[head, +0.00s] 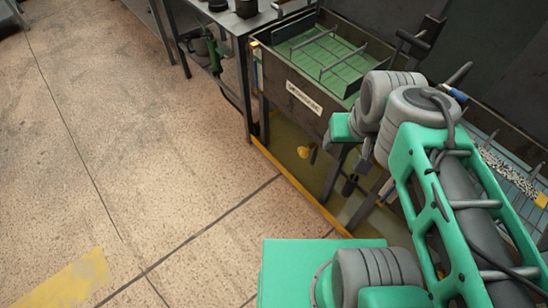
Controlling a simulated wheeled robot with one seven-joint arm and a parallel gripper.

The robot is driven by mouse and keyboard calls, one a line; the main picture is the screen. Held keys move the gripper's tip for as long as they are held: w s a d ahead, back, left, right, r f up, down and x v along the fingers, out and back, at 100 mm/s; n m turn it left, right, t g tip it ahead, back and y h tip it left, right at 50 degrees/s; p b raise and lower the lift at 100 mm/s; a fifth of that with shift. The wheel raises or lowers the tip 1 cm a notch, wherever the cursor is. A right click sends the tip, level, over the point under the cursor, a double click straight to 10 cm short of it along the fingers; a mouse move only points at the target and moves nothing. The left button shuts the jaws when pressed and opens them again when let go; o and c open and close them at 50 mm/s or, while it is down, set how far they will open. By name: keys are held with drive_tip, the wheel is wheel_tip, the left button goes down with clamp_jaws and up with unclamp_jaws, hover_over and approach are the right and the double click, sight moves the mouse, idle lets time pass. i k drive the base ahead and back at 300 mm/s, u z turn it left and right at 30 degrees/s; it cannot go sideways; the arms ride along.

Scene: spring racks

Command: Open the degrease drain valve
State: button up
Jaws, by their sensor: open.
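The degrease tank (273,72) is a dark metal tub on legs at upper centre, with a partly legible white label (304,97) on its front. A small yellow part (304,153), likely the drain valve's handle, shows low under the tank, beside a small grey piece. Whether the valve is open or shut is too small to tell. My gripper (352,181) is open, low in front of the tank and to the right of the yellow part, apart from it in the picture. My arm hides the tank's right side and much of what lies beneath it.
A green grid with grey bars (325,50) lies in the tank. A yellow-edged floor tray (300,185) lies beneath. A metal bench (232,20) stands to the left, and a blue-grey rack (510,165) to the right. The floor at left is clear.

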sight(303, 152)
drive_tip(key=u, duration=0.1)
drive_tip(key=k, duration=0.55)
drive_tip(key=u, duration=0.5)
drive_tip(key=i, duration=1.25)
drive_tip(key=z, duration=0.2)
